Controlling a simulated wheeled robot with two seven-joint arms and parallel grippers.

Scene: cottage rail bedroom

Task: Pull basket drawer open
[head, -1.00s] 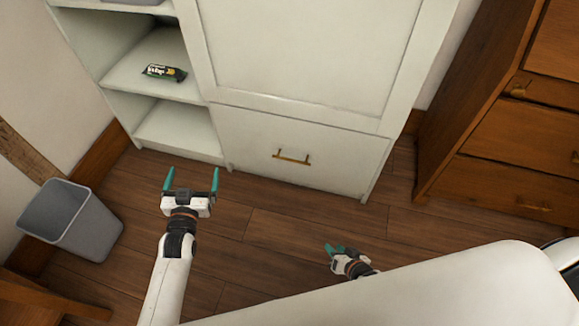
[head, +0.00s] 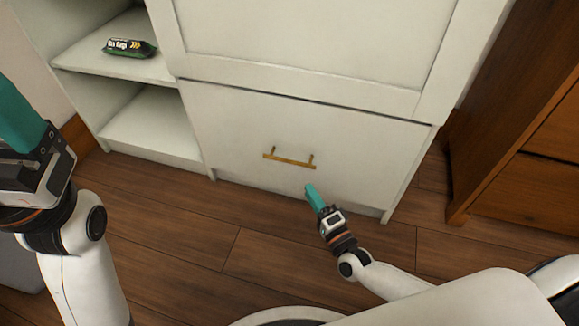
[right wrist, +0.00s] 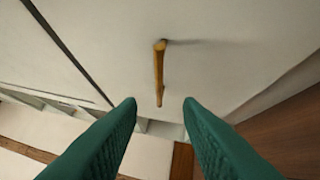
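The drawer (head: 240,130) is the white lower front of the cabinet, and it looks shut. Its brass bar handle (head: 289,160) runs across the middle of the front. My right gripper (head: 312,190) is just below and to the right of the handle, close to the drawer front. In the right wrist view the handle (right wrist: 159,75) lies ahead, between and beyond the two green fingers (right wrist: 160,103), which are apart and empty. My left gripper (head: 25,120) is large at the left edge, away from the drawer, with one green finger in sight; its other finger is hidden or cut off.
Open white shelves (head: 150,125) stand left of the drawer, with a dark green packet (head: 128,47) on one. A brown wooden dresser (head: 510,150) stands at the right. The wooden floor (head: 190,235) before the drawer is clear. A grey bin (head: 20,265) is partly hidden at lower left.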

